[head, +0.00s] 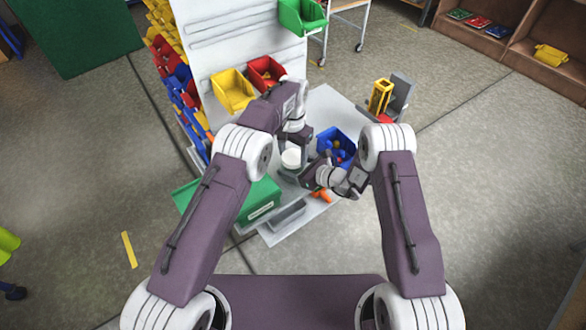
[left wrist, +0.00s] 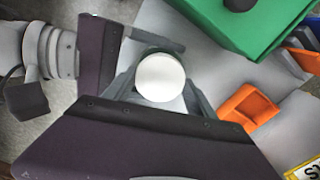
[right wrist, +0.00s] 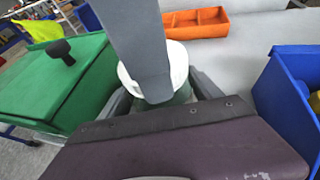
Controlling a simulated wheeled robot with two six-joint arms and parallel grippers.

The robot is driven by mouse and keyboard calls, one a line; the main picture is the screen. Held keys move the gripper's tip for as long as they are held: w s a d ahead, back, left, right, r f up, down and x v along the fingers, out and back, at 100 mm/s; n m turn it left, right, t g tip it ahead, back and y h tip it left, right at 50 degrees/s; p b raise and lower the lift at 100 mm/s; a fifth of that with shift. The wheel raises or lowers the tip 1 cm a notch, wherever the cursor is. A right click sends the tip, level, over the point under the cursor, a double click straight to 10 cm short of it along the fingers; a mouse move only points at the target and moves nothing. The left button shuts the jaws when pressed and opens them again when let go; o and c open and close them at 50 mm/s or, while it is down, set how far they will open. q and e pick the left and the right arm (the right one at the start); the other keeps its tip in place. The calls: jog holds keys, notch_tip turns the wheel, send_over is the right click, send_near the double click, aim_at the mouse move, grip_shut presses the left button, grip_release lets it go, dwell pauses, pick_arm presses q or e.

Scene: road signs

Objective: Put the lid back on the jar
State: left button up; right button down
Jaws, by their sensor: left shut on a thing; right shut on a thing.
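The round white lid (head: 291,157) is over the workbench, between my two grippers. My left gripper (left wrist: 161,72) is shut on the lid, which fills the space between its fingers in the left wrist view (left wrist: 161,79). In the right wrist view the lid (right wrist: 181,60) shows behind a grey left finger, directly at the top of the grey-green jar (right wrist: 183,95). My right gripper (right wrist: 160,88) is shut around the jar from the side. The jar is mostly hidden, and I cannot tell whether the lid is seated or slightly above the rim.
A green box (head: 262,197) with a dark knob stands left of the jar. A blue bin (head: 327,136) with small pieces is to the right. An orange tray (right wrist: 195,23) lies nearby. Yellow (head: 233,90) and red (head: 265,72) bins are at the back.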

pick_arm(q)
jog(key=m, duration=0.3)
jog(key=shift+m, duration=0.3)
jog(key=o, duration=1.5)
jog(key=shift+o, duration=0.2)
jog(key=shift+r, duration=2.3)
jog(key=shift+c, duration=0.3)
